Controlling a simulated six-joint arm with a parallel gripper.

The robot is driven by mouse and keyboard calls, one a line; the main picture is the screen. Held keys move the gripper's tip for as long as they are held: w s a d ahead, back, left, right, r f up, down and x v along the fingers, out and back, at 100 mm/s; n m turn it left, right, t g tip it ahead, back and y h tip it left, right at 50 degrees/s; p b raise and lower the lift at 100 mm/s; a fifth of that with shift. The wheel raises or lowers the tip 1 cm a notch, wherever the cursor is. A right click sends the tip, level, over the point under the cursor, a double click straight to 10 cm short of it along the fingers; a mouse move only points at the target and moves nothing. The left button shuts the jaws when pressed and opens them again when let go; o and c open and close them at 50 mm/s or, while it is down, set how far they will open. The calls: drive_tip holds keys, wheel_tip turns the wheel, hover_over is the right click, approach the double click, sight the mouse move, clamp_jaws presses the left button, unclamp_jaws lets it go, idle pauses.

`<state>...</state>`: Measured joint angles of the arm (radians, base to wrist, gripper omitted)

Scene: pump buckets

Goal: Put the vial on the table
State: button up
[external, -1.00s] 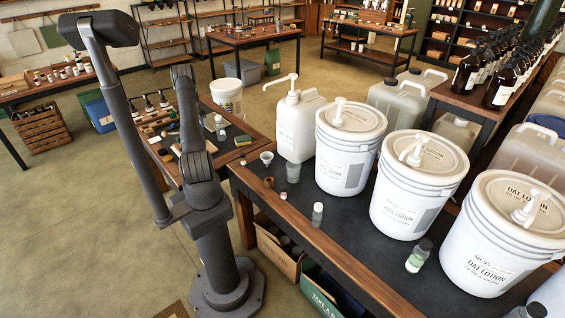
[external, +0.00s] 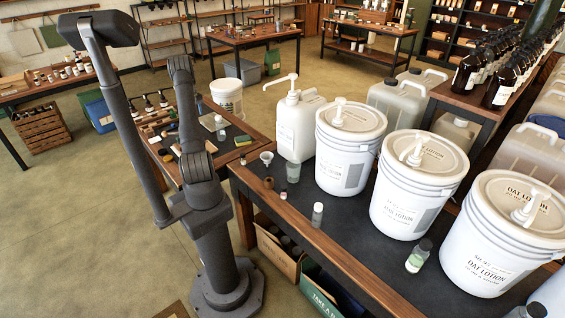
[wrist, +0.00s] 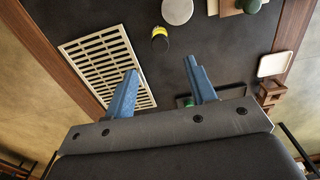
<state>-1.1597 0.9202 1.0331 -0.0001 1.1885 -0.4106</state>
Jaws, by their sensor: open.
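I cannot tell for sure which container is the vial. A green-labelled bottle with a dark cap (external: 418,256) stands further right, by the buckets. My gripper (wrist: 157,88) shows in the wrist view with its two blue fingers apart and nothing between them. It points at a dark surface with wooden edges. A small dark-and-yellow object (wrist: 160,38) lies beyond the fingertips.
White pump buckets (external: 350,150) and a white pump jug (external: 297,128) line the bench's back. A funnel (external: 266,158) and a clear cup (external: 293,172) stand at its left end. The wrist view shows a pale slatted grate (wrist: 107,62) beside the left finger and a round pale object (wrist: 177,10).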

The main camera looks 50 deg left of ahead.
drive_tip(key=shift+s+d+f, duration=0.15)
drive_tip(key=shift+s+f, duration=0.05)
drive_tip(key=shift+s, duration=0.05)
drive_tip(key=s+d+f+n+t+y, duration=0.1)
drive_tip(key=s+d+f+n+t, duration=0.1)
drive_tip(key=s+n+t, duration=0.7)
drive_tip(key=s+d+f+n+t+y, duration=0.15)
drive_tip(key=s+n+t, duration=0.35)
drive_tip(key=n, duration=0.6)
drive_tip(key=shift+n+g+y, duration=0.25)
drive_tip(key=shift+n+g, duration=0.05)
drive_tip(key=shift+g, duration=0.2)
drive_tip(key=x, duration=1.6)
drive_tip(key=shift+w+a+f, duration=0.1)
drive_tip(key=shift+a+f, duration=0.15)
drive_tip(key=shift+f, duration=0.15)
clamp_jaws()
